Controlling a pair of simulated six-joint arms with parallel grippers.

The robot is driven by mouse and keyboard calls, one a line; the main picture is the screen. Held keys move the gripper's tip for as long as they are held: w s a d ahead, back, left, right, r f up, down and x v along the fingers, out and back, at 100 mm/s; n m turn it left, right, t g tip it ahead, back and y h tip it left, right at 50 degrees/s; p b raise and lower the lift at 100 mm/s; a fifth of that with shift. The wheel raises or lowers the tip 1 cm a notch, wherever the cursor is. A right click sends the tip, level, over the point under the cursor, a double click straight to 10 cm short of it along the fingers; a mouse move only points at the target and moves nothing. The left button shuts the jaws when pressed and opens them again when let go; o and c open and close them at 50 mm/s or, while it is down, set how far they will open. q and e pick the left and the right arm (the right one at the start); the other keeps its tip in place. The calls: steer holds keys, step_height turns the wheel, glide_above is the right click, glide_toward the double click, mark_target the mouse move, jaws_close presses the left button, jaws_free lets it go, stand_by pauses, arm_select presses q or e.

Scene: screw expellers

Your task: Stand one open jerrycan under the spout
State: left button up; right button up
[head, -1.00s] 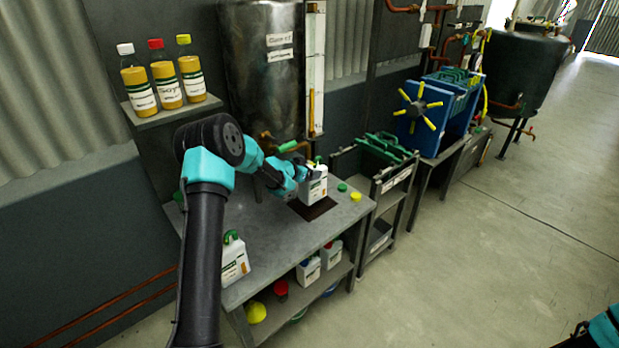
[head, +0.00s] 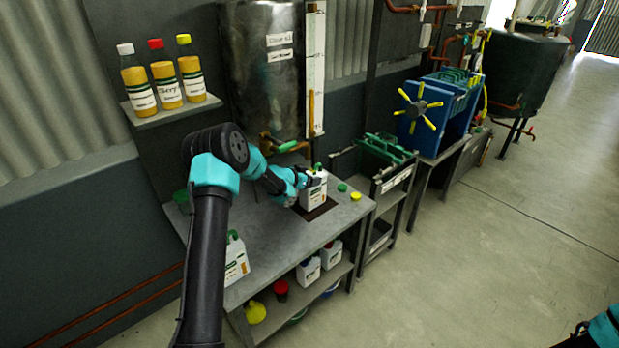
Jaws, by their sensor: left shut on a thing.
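A white jerrycan (head: 314,194) with a green handle stands upright at the dark square (head: 318,211) on the grey bench. My left gripper (head: 308,180) is shut on its upper part; the fingertips are small and partly hidden. The steel tank (head: 262,80) stands behind, with its spout and green-handled tap (head: 287,146) above and to the left of the jerrycan in the picture. I cannot tell whether the can is exactly under the spout. A second white jerrycan (head: 236,262) stands at the bench's near left, partly behind my arm. My right gripper is not in view.
A green cap (head: 342,187) and a yellow cap (head: 355,197) lie right of the held can. More jerrycans (head: 308,271) stand on the lower shelf. A rack of green trays (head: 385,150) stands beside the bench. Sample bottles (head: 166,80) stand on the wall shelf.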

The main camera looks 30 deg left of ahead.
arm_select(q)
steer(key=shift+f, duration=0.1)
steer(key=o, duration=1.8)
steer(key=shift+c, duration=0.2)
steer(key=shift+s+r, duration=0.15)
steer(key=shift+r, duration=0.05)
steer(key=v, duration=1.1)
steer(key=shift+s+a, duration=0.15)
steer(key=shift+s, duration=0.15)
steer(key=shift+r, duration=0.1)
